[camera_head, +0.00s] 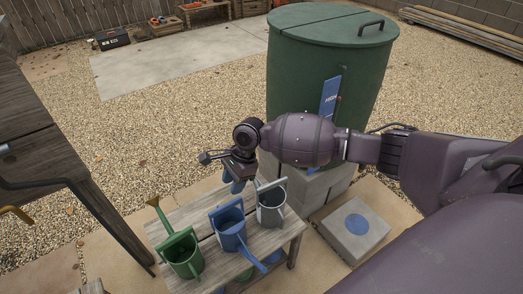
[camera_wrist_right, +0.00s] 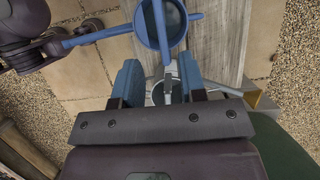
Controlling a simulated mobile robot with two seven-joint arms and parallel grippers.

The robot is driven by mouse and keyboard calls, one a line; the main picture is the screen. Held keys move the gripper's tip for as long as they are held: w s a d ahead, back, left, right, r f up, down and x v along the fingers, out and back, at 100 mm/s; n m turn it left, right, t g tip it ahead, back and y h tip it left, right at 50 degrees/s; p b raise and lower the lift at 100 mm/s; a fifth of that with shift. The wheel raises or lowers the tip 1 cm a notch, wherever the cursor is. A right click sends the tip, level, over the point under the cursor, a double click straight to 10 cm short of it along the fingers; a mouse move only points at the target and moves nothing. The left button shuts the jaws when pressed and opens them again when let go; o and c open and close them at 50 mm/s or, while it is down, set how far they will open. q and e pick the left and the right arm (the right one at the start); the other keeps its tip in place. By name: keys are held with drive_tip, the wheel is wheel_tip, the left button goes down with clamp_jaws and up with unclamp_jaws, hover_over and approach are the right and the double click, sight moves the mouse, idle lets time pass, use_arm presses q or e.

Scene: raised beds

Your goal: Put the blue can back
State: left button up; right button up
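The blue can (camera_head: 228,228) stands upright on a weathered wooden bench (camera_head: 200,215), between a green can (camera_head: 183,256) and a grey can (camera_head: 270,208). Its spout points toward the bench's front right. In the right wrist view, the blue can (camera_wrist_right: 162,24) is at the top, beyond the fingertips. My right gripper (camera_wrist_right: 160,80) is open; its blue fingers are wide apart, with part of the grey can showing between and below them. In the head view, the right gripper (camera_head: 234,184) hangs above the bench's back edge, beside the grey can. My left gripper does not show.
A stone block with a blue disc (camera_head: 357,224) stands right of the bench. A green barrel (camera_head: 325,75) with a blue sign (camera_head: 330,97) stands behind on grey blocks. A wooden structure (camera_head: 45,150) rises at left. Gravel lies open behind the bench.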

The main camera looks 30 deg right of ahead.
drive_tip(key=shift+s+a+f, duration=0.15)
drive_tip(key=shift+s+f, duration=0.05)
drive_tip(key=shift+f, duration=0.1)
drive_tip(key=s+a+f+n+t+y, duration=0.2)
drive_tip(key=s+a+f+n+t, duration=0.3)
drive_tip(key=s+f+n, duration=0.55)
drive_tip(key=s+d+r+n+t+h, duration=0.2)
drive_tip(key=s+d+n+t+h, duration=0.1)
drive_tip(key=s, duration=0.5)
drive_tip(key=s+d+r+n+t+h, duration=0.2)
drive_tip(key=s+d+n, duration=0.3)
drive_tip(key=s+d, duration=0.3)
drive_tip(key=shift+s+d+r+t+h, duration=0.3)
drive_tip(key=shift+r+t+h, duration=0.15)
drive_tip(key=shift+h, duration=0.25)
